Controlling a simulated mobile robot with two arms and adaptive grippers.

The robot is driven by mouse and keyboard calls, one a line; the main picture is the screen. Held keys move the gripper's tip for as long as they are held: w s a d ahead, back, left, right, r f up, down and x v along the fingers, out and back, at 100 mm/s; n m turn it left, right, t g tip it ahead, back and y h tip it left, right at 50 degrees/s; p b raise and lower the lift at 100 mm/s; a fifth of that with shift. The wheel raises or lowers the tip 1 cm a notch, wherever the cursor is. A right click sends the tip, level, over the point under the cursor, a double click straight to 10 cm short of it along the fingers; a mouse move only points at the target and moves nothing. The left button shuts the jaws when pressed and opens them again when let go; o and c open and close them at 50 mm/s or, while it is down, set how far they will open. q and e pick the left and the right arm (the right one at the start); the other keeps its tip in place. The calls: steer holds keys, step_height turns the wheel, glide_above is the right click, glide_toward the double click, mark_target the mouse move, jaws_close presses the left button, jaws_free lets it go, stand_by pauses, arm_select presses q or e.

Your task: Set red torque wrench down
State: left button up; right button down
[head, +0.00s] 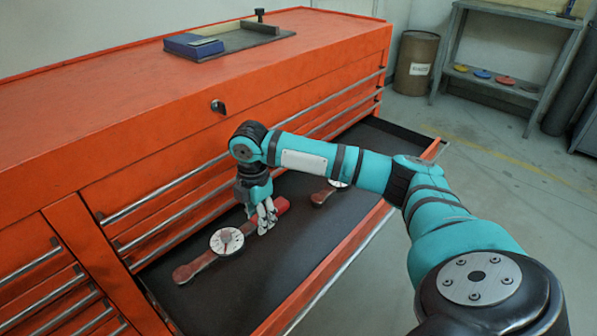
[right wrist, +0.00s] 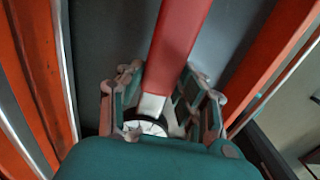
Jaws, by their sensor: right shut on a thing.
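The red torque wrench has a round white dial (head: 226,241) and a red handle (head: 276,208), and it lies along the open drawer in the head view. My right gripper (head: 267,226) points down and is shut on it between dial and handle. I cannot tell whether the wrench touches the drawer floor or is just above it. In the right wrist view the red handle (right wrist: 178,45) runs up between the fingers, and the dial (right wrist: 148,127) is partly hidden by my gripper. My left gripper is not in view.
A second wrench (head: 322,196) lies in the drawer (head: 290,265), partly hidden by my arm. The orange cabinet (head: 110,120) rises behind it, with a blue box (head: 193,45) on a dark plate on top. The drawer floor nearer the front is bare.

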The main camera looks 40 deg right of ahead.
steer(key=b, duration=0.1)
glide_above(263, 249)
step_height(263, 249, down, 5)
steer(key=shift+a+f+b, duration=0.1)
steer(key=shift+f+b, duration=0.3)
steer(key=shift+f, duration=0.35)
step_height(263, 249, down, 4)
steer(key=shift+r+b, duration=0.25)
steer(key=shift+b, duration=0.25)
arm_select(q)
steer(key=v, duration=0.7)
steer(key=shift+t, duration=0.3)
arm_select(e)
steer(key=shift+r, duration=0.1)
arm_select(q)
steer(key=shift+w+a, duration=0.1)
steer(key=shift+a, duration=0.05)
arm_select(e)
steer(key=c, duration=0.9)
jaws_free()
steer(key=shift+s, duration=0.1)
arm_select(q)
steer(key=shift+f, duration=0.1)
arm_select(e)
steer(key=shift+o, duration=0.2)
